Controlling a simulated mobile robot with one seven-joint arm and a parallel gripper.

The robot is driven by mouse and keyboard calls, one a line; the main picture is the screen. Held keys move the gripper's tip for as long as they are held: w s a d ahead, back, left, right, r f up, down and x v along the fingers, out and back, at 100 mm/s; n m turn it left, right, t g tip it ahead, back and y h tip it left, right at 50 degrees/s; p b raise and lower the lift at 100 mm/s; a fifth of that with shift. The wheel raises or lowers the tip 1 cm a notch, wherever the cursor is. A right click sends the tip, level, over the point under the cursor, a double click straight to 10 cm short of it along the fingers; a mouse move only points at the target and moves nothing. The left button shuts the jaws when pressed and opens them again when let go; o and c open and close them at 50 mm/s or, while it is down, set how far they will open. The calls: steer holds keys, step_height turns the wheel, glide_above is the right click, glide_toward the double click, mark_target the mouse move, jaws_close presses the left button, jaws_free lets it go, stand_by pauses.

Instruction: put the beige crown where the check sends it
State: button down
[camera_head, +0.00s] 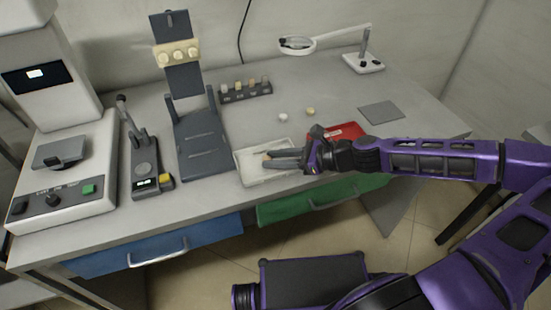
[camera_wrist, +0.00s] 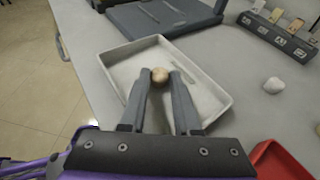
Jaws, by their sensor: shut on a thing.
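My gripper (camera_wrist: 160,82) is shut on a small beige-tan rounded crown (camera_wrist: 160,75), held between the two fingertips. In the wrist view the crown shows over the white tray (camera_wrist: 222,119); I cannot tell whether it touches the tray floor. In the head view my gripper (camera_head: 272,160) reaches in from the right over the white tray (camera_head: 246,178), and the fingers mostly hide the crown. A white crown (camera_head: 283,118) and a yellowish crown (camera_head: 310,111) lie on the table behind the tray. A measuring device (camera_head: 146,168) with a small lit display stands at left.
A dark stand (camera_head: 203,142) is left of the white tray, with a tab rack (camera_head: 246,93) behind. A large machine (camera_head: 67,170) fills the left. A grey mat (camera_head: 381,112) and magnifier (camera_head: 364,60) are at right.

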steer(key=c, duration=0.6)
jaws_free()
steer(key=shift+f, duration=0.15)
steer(key=shift+d+r, duration=0.15)
steer(key=shift+r, duration=0.15)
steer(key=p+v, duration=0.2)
steer(key=v, duration=0.9)
steer(key=shift+s+d+r+p, duration=0.1)
steer(key=shift+s+d+p, duration=0.15)
steer(key=shift+p, duration=0.1)
